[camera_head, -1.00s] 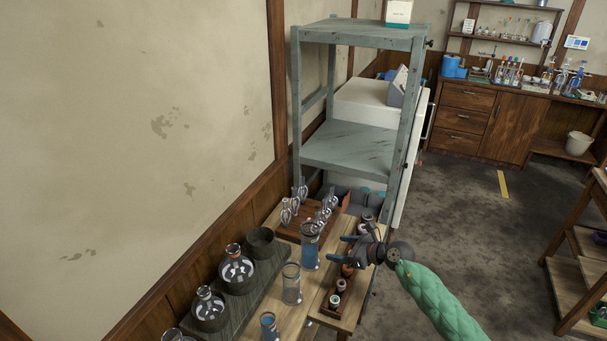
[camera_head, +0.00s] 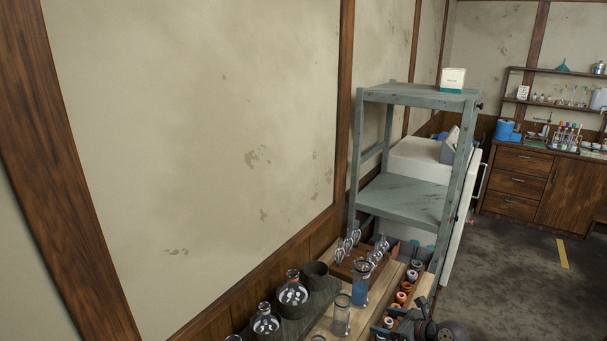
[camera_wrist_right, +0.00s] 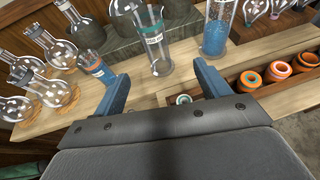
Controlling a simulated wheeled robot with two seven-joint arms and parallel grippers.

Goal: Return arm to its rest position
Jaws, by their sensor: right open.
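My right gripper (camera_head: 398,320) is at the bottom edge of the head view, beside the wooden bench (camera_head: 322,328), with its arm mostly cut off below. In the right wrist view the gripper (camera_wrist_right: 160,75) has its two blue fingers spread wide with nothing held between them. A clear glass cylinder (camera_wrist_right: 158,48) stands on the bench beyond the gap between the fingers. My left gripper is in neither view.
A cylinder with blue contents (camera_head: 360,285) and a rack of orange-rimmed jars (camera_head: 406,287) stand close to the right gripper. Round flasks (camera_head: 293,292) sit in dark holders by the wall. A grey shelf (camera_head: 405,200) rises behind. Open floor (camera_head: 510,290) lies to the right.

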